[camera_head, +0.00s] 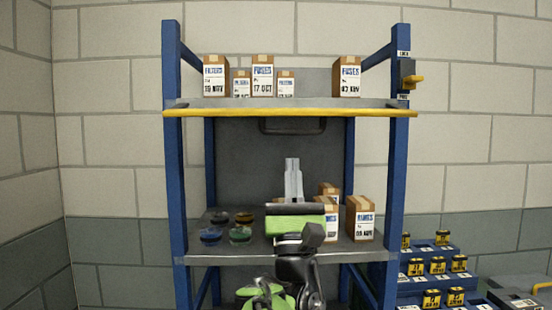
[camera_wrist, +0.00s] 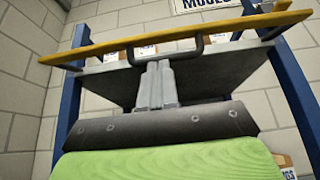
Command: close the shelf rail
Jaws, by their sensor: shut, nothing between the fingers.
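The yellow shelf rail (camera_head: 290,113) runs along the front edge of the upper shelf and crosses in front of both blue posts. It also spans the top of the wrist view (camera_wrist: 215,31). A dark U-shaped handle (camera_head: 292,130) hangs below the rail at its middle; it shows in the wrist view too (camera_wrist: 199,46). My gripper (camera_head: 292,160) points upward, shut and empty, below the handle. In the wrist view my fingertips (camera_wrist: 158,68) appear close beneath the handle; I cannot tell whether they touch. A latch (camera_head: 408,76) with a yellow lever sits on the right post.
Several boxes (camera_head: 263,74) stand on the upper shelf. The lower shelf (camera_head: 212,259) holds coloured dishes (camera_head: 240,235) at left and boxes (camera_head: 360,219) at right, on either side of my arm. A blue stepped rack (camera_head: 424,267) with small jars stands at the lower right.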

